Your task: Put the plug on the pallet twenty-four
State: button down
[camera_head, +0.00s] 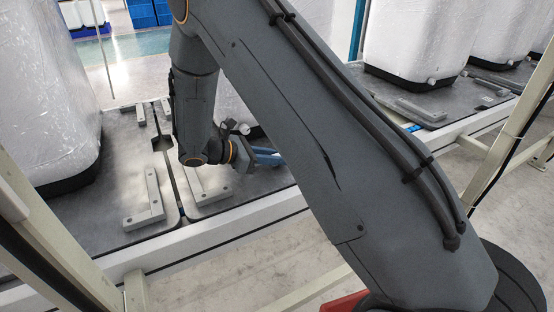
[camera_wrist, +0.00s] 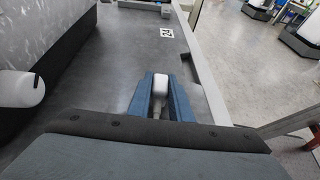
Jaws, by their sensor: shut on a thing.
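My gripper (camera_wrist: 161,98) is shut on a small white plug (camera_wrist: 161,87), which sits between its two blue fingers in the wrist view. A grey pallet surface (camera_wrist: 110,75) lies below and ahead of the plug; I cannot tell whether the plug touches it. In the head view my gripper (camera_head: 266,157) is low over the grey pallet (camera_head: 228,206) in the middle, and the plug is not clear there. I cannot read a number that shows which pallet is twenty-four.
A wrapped container (camera_wrist: 45,50) with a white spout (camera_wrist: 20,88) stands close on the left. A square marker (camera_wrist: 166,32) lies on the pallet. Grey angle brackets (camera_head: 148,203) sit along pallet edges. Cream frame posts (camera_head: 500,150) stand at the right.

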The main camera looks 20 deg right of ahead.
jog(key=shift+f, duration=0.3)
jog(key=shift+f, duration=0.15)
jog(key=c, duration=1.6)
grip_release()
